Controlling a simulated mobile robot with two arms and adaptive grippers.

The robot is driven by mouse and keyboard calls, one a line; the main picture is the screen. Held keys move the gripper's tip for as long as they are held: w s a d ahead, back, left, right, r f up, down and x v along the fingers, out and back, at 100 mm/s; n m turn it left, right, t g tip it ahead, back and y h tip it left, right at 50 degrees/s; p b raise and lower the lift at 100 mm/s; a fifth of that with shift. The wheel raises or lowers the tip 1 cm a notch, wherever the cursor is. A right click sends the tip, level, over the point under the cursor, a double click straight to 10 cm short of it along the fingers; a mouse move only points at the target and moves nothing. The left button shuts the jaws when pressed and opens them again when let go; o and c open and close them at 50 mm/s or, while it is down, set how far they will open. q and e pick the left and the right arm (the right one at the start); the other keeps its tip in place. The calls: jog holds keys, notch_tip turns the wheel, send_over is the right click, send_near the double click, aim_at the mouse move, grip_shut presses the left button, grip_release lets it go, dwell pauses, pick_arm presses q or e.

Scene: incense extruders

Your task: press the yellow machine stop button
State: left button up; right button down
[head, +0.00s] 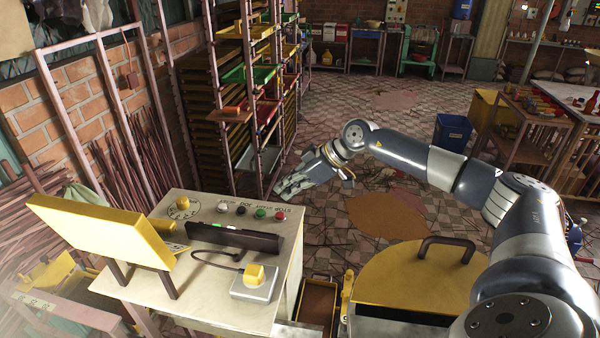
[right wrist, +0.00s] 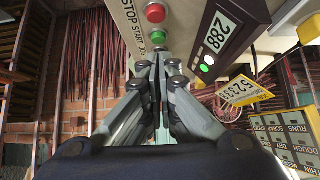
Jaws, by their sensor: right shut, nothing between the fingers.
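A pale control box (head: 210,262) carries a row of buttons on its top. The red button (head: 280,216) is at the right end, beside the green button (head: 260,213). In the right wrist view the red button (right wrist: 156,13) sits above the green button (right wrist: 158,38), with STOP, START and JOG lettering to their left. My right gripper (head: 280,192) is shut and empty, just beyond the box's far right corner and apart from the red button. In the right wrist view its fingertips (right wrist: 155,60) point toward the green button. My left gripper is out of view.
A dark display bar (head: 233,239), a yellow knob (head: 188,208) and a grey block with a yellow top (head: 254,283) are also on the box. A yellow lid (head: 400,285) with a dark handle lies at front right. A tall tray rack (head: 262,110) stands behind.

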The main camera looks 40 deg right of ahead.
aim_at(282, 215)
jog(key=f, duration=0.1)
jog(key=w+f+p, duration=0.1)
jog(key=f, duration=0.1)
jog(key=a+f, duration=0.1)
jog(key=shift+w+f+p, duration=0.15)
jog(key=shift+f+p, duration=0.15)
jog(key=shift+p, duration=0.1)
jog(key=shift+f, duration=0.45)
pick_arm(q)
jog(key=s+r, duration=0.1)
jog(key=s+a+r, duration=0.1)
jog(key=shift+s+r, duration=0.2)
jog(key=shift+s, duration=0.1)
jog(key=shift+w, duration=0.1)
